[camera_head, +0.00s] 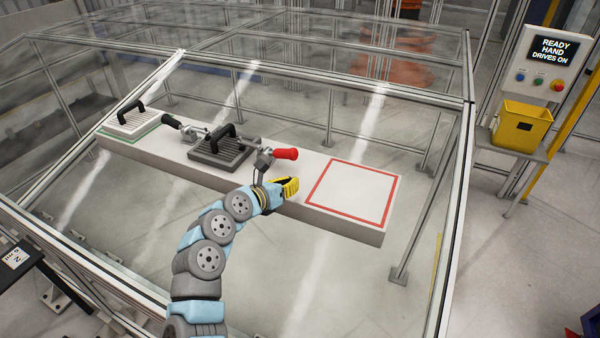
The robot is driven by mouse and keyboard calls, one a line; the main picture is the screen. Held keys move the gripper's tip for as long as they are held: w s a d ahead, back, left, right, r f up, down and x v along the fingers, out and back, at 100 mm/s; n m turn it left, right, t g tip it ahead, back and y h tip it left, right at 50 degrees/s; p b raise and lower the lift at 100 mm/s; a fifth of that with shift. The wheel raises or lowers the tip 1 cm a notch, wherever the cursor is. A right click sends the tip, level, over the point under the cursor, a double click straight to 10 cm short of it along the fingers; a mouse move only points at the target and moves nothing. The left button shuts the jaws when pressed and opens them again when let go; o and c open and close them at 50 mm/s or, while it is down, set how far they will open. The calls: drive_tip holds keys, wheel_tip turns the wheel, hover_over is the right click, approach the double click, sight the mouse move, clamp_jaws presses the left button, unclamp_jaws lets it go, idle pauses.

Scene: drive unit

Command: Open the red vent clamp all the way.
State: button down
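The red vent clamp shows as a red handle (286,153) on a small metal clamp body at the right side of a dark grey slatted vent cover (222,149). Its handle points right, away from the cover, and looks roughly level. My gripper (291,187), with yellow fingers, is just below the red handle in the picture, near the bench's front edge. A gap shows between the fingers and the handle. The fingers are too small and overlapped to tell whether they are open or shut. Part of the clamp's base is hard to make out behind my gripper.
The white bench (335,227) carries an empty red-outlined square (352,194) at right. A black-handled clamp (172,121) sits left of the cover, and a white slatted part (131,121) with a black handle lies farther left. Railings and clear panels surround the bench.

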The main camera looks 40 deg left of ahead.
sight(290, 173)
drive_tip(key=a, duration=0.1)
drive_tip(key=s+a+y, duration=0.1)
drive_tip(key=a, duration=0.1)
drive_tip(key=a+y, duration=0.1)
drive_tip(key=a, duration=0.1)
drive_tip(key=shift+s+a+r+n, duration=0.2)
drive_tip(key=shift+s+r+n, duration=0.1)
drive_tip(key=shift+n, duration=0.1)
drive_tip(key=shift+w, duration=0.1)
drive_tip(key=shift+p+x, duration=0.3)
drive_tip(key=shift+x, duration=3.85)
drive_tip(key=shift+w+a+f+p, duration=0.15)
drive_tip(key=shift+w+f+p, duration=0.15)
drive_tip(key=shift+w, duration=0.15)
drive_tip(key=shift+w+f, duration=0.15)
drive_tip(key=shift+w, duration=0.05)
